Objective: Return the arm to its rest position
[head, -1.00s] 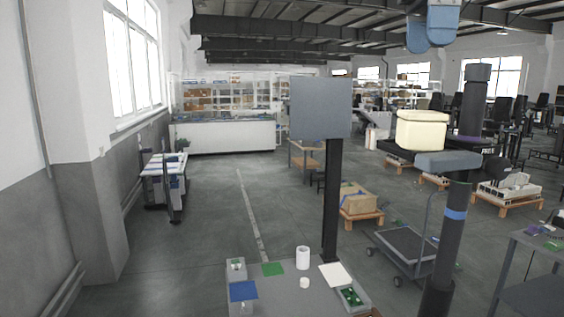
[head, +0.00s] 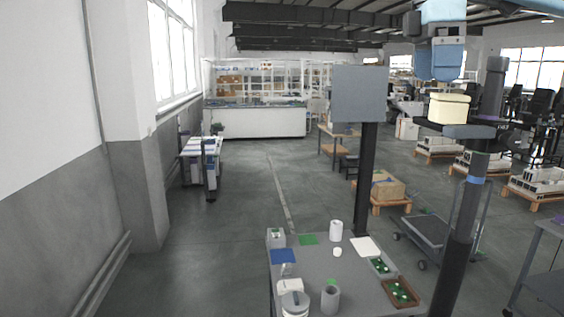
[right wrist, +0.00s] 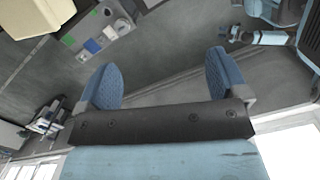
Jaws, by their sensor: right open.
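My right gripper (head: 440,62) hangs at the top right of the head view, its blue fingers pointing down. In the right wrist view its two blue finger pads (right wrist: 162,78) stand wide apart with nothing between them. It is open and empty. In the head view it is near the cream box (head: 449,109), appearing above it; the gap in depth is hard to tell. My left gripper is not in view.
A grey table (head: 352,289) with a white cylinder (head: 336,231), green and blue mats and small trays stands at the bottom. A dark post with a grey panel (head: 360,94) rises behind it. A cart (head: 428,232) stands right. Open floor (head: 225,250) lies left.

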